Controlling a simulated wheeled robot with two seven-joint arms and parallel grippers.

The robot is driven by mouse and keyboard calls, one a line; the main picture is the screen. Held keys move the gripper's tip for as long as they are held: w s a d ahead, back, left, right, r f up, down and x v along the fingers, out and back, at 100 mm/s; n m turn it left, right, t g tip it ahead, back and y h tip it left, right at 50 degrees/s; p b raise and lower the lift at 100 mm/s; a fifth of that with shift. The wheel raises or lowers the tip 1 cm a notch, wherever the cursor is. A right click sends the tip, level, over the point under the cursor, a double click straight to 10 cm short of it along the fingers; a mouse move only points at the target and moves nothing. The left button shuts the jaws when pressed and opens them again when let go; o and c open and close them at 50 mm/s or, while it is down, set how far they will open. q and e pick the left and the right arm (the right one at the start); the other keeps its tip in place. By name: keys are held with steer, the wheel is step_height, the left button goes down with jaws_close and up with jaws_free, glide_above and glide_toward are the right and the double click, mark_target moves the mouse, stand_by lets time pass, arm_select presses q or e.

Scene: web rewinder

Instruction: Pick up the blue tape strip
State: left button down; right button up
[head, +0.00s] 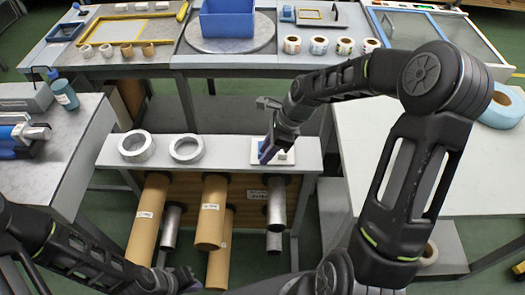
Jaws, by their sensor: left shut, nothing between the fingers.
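A small white plate (287,157) lies on the right end of the low grey bench. My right gripper (267,156) points down over it, with its tips at or close to the plate. A dark blue patch shows at the fingertips; I cannot tell whether it is the blue tape strip or part of the gripper. The gripper hides part of the plate, and its finger gap is not clear. My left gripper (182,281) is shut and empty at the bottom edge, low in front of the bench and away from the plate.
Two silver-white tape rings (136,146) (186,148) lie on the low bench (225,150). Several brown and metal cores (212,211) stick out below it. A light blue roll (502,107) lies on the right table (385,140). The back bench holds a blue bin (227,19) and small rolls.

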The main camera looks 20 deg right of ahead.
jaws_close()
stand_by(0.6)
